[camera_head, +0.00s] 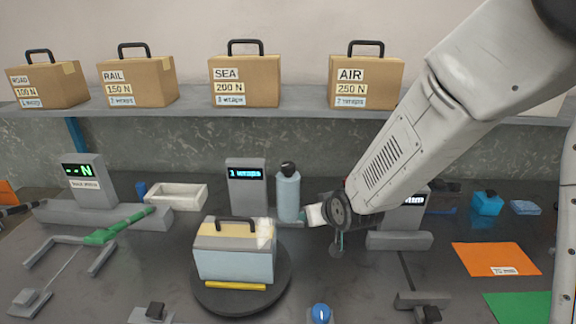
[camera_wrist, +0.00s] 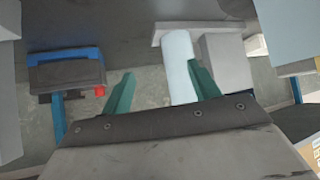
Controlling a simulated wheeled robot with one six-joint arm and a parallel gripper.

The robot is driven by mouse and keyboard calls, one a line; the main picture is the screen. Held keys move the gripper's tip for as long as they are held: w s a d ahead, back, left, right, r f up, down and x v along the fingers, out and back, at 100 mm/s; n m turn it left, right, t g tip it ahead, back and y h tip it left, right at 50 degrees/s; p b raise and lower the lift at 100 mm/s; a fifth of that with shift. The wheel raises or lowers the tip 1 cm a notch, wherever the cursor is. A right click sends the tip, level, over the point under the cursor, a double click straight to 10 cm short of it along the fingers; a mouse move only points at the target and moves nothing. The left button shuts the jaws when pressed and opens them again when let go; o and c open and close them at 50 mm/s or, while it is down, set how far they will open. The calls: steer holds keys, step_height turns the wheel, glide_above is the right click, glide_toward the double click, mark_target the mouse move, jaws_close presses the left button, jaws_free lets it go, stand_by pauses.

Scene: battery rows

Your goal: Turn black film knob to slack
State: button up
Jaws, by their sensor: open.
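The black film knob (camera_head: 288,168) sits on top of the upright pale blue film roll (camera_head: 288,196), right of the "1 wraps" display (camera_head: 247,174). My gripper (camera_head: 338,240) is right of the roll in the head view, partly hidden by my arm. In the wrist view my gripper (camera_wrist: 162,88) has its two green fingers spread apart. A pale cylinder that looks like the film roll (camera_wrist: 179,70) shows between them, nearer the right finger. I cannot make out the knob there, nor any contact.
A tan and pale blue case (camera_head: 234,262) stands on a round dark turntable (camera_head: 212,305) in front of the roll. A green-handled lever (camera_head: 118,228) is at left. A white tray (camera_head: 176,196) stands behind. Labelled boxes (camera_head: 245,82) line the shelf. Orange sheet (camera_head: 495,258) lies right.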

steer(key=w+a+t, duration=0.1)
steer(key=w+a+t+y, duration=0.1)
steer(key=a, duration=0.1)
steer(key=w+a+f+t, duration=0.1)
steer(key=w, duration=0.1)
steer(key=shift+a+n+y, duration=0.15)
steer(key=shift+n+y, duration=0.15)
steer(key=t+y, duration=0.2)
steer(key=t, duration=0.2)
glide_toward(286, 165)
steer(key=w, duration=0.1)
steer(key=w+f, duration=0.1)
steer(key=w+a, duration=0.1)
steer(key=w, duration=0.1)
steer(key=shift+a+f, duration=0.1)
steer(key=shift+f, duration=0.2)
steer(key=shift+w+r, duration=0.15)
steer(key=shift+r, duration=0.05)
steer(key=x, duration=0.7)
steer(key=shift+w, duration=0.25)
steer(key=c, duration=1)
